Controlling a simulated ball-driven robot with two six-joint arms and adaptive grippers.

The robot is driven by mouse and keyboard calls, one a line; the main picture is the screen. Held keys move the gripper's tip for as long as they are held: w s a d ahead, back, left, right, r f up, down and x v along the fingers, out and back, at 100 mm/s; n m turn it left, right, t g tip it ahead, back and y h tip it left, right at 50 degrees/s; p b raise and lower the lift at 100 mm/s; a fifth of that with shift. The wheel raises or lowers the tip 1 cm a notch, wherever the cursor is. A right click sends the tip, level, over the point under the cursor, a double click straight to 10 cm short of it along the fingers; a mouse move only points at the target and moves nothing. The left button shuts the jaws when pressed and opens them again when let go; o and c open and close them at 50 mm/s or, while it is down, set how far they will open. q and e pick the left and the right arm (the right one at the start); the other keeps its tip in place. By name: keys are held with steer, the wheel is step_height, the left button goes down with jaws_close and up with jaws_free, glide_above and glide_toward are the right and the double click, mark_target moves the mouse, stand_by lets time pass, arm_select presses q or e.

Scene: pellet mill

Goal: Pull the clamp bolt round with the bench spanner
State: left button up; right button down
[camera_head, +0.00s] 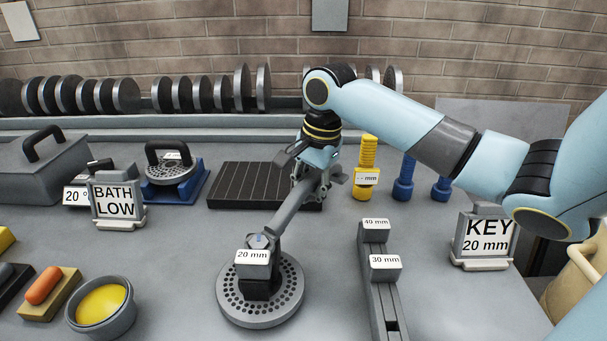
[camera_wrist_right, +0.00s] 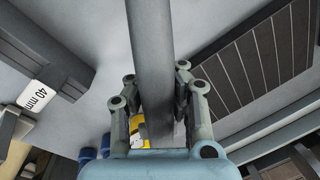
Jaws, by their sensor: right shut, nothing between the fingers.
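The bench spanner (camera_head: 288,210) is a grey bar, its low end at the clamp bolt (camera_head: 259,241) on a dark block labelled 20 mm, which stands on a round perforated die (camera_head: 235,303). My right gripper (camera_head: 316,172) is at the spanner's upper, far end, shut and empty. In the right wrist view the spanner's bar (camera_wrist_right: 150,45) runs down the middle between the finger linkages of the gripper (camera_wrist_right: 151,95). Whether the fingers touch the bar cannot be told. The bar's end is hidden by the gripper. My left gripper is not in view.
A rack (camera_head: 384,300) labelled 40 mm and 30 mm stands right of the die. A KEY 20 mm sign (camera_head: 486,240) is at the right, a BATH LOW sign (camera_head: 115,203) at the left. A dark ribbed mat (camera_head: 235,183) and yellow stepped piece (camera_head: 367,155) are behind.

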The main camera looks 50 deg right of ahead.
steer(key=shift+s, duration=0.25)
steer(key=shift+w+a+n, duration=0.1)
steer(key=shift+w+n, duration=0.2)
steer(key=shift+w, duration=0.3)
stand_by(0.6)
steer(key=shift+w, duration=0.3)
steer(key=shift+r, duration=1.4)
stand_by(2.4)
steer(key=shift+r, duration=0.25)
